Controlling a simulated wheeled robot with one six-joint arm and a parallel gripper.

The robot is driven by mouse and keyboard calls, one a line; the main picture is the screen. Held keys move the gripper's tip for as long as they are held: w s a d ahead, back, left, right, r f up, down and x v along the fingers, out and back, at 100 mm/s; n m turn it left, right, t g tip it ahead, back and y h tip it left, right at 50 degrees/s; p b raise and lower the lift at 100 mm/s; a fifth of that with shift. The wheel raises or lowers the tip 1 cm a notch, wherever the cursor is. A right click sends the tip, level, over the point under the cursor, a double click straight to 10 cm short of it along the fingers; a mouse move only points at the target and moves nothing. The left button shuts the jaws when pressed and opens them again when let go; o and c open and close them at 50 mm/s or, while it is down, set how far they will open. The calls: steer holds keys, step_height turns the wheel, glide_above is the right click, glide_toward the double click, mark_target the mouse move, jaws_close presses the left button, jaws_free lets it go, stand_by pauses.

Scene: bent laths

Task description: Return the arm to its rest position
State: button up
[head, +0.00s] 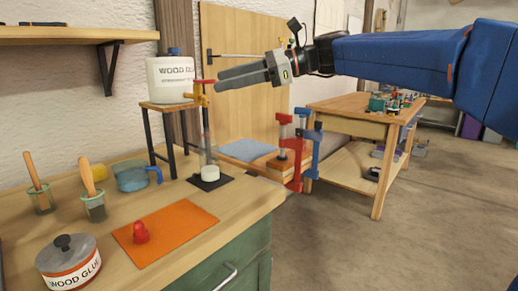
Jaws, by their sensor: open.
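My gripper (220,82) is in the head view, at the end of my blue arm that reaches in from the right. Its grey fingers point left and are open, seen side-on, with nothing visible between them. The fingertips are close to the red handle of a brass tap (193,96); I cannot tell whether they touch it. The tap is beside a white wood glue jug (170,85) on a small stand (168,104). Below the tap, a small container with white content (205,171) is on a black mat (210,182).
The workbench (188,200) holds an orange mat (165,232) with a red object (141,232), a wood glue pot (68,262) and brush jars (94,208). Red and blue clamps (302,150) are at the bench's far end. A wooden table (350,106) is behind.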

steer(key=s+d+f+n+t+h, duration=0.1)
steer(key=s+d+f+n+h, duration=0.4)
steer(key=s+d+f, duration=0.4)
steer(key=s+d+f+n+t+h, duration=0.1)
steer(key=s+d+f+n+h, duration=0.4)
steer(key=s+d+f, duration=0.4)
steer(key=s+d+f+n+t+h, duration=0.2)
steer(key=s+d+f+n+h, duration=0.3)
steer(key=d+f, duration=1.3)
steer(key=s+f, duration=0.4)
steer(key=f, duration=0.1)
steer(key=shift+f, duration=0.4)
